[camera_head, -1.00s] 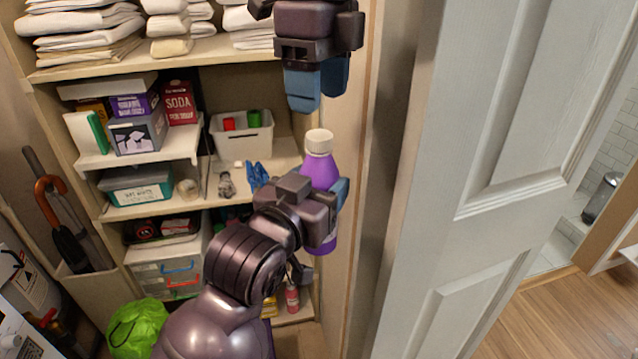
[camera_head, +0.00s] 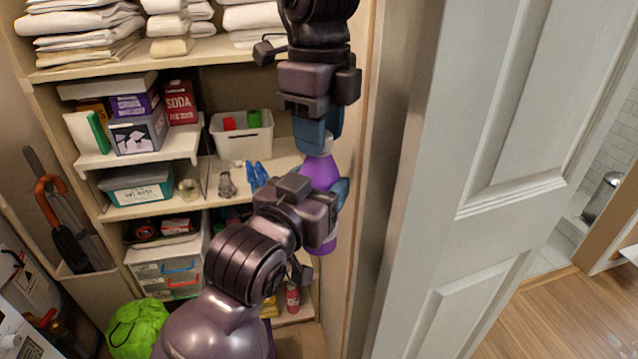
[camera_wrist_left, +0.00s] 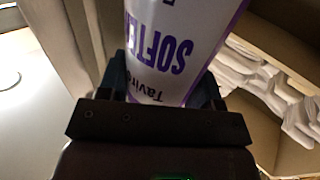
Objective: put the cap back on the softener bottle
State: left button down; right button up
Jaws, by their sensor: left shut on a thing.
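The softener bottle (camera_head: 321,172) is purple and stands upright in my left gripper (camera_head: 332,188), which is shut on its body. In the left wrist view the bottle's label (camera_wrist_left: 175,50) fills the space between the fingers. My right gripper (camera_head: 316,135) points down from above, with its blue fingers at the bottle's top. I cannot tell whether the right fingers are closed on the cap.
Shelves with folded towels (camera_head: 85,25), boxes (camera_head: 138,130) and a white bin (camera_head: 242,138) stand behind and left of the bottle. A white door (camera_head: 500,180) is close on the right. A green bag (camera_head: 138,328) lies at the lower left.

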jog(key=c, duration=0.5)
jog(key=shift+m, duration=0.8)
jog(key=o, duration=1)
jog(key=shift+r, duration=0.15)
jog(key=shift+r, duration=2.15)
jog(key=shift+c, duration=0.2)
jog(key=shift+r+n, duration=0.9)
jog(key=shift+r, duration=0.85)
